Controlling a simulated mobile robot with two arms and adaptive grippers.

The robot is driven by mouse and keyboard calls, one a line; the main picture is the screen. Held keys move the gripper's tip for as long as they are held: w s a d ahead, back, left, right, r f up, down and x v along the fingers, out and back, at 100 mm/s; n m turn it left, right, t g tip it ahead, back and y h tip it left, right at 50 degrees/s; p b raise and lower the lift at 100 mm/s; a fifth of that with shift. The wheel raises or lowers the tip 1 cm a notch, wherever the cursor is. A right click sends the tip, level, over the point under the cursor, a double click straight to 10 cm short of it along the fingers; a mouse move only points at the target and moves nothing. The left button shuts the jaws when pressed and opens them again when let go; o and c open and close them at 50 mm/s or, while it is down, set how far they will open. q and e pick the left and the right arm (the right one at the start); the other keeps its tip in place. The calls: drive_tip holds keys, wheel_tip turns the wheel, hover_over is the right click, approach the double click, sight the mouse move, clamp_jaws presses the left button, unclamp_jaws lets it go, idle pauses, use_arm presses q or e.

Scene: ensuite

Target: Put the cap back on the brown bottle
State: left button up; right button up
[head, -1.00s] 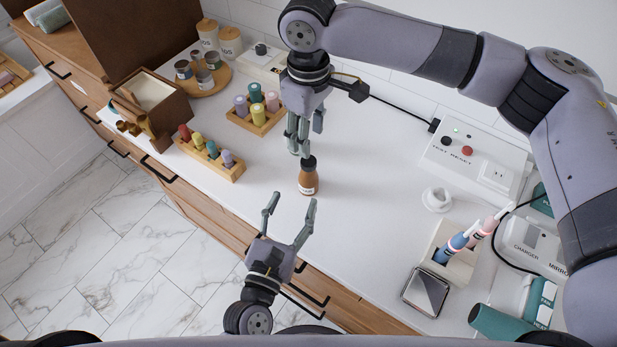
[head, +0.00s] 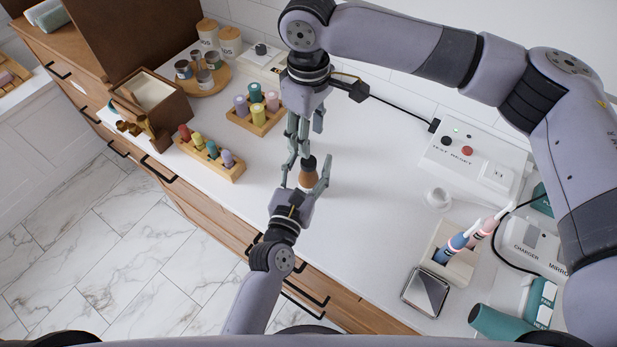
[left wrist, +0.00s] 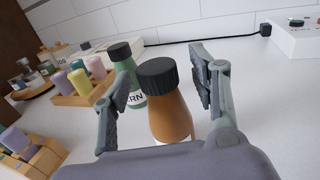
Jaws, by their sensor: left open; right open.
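The brown bottle (head: 308,181) stands upright on the white counter. A black ribbed cap (head: 309,162) sits on its top; the left wrist view also shows the bottle (left wrist: 171,115) and the cap (left wrist: 157,74). My left gripper (head: 306,170) is open, with one finger on each side of the bottle. In the left wrist view, gaps show between fingers and bottle. My right gripper (head: 300,148) is open, pointing down above and just behind the bottle; its fingers overlap in the head view. Whether it touches the cap cannot be told.
A green bottle with a black cap (left wrist: 135,88) stands close behind the brown one, beside my left finger. Wooden racks of coloured vials (head: 217,164) and a wooden box (head: 172,118) stand left. A toothbrush holder (head: 462,265) and test box (head: 470,165) stand right.

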use_arm(q)
drive_tip(key=shift+c, duration=0.5)
clamp_jaws()
idle(0.3)
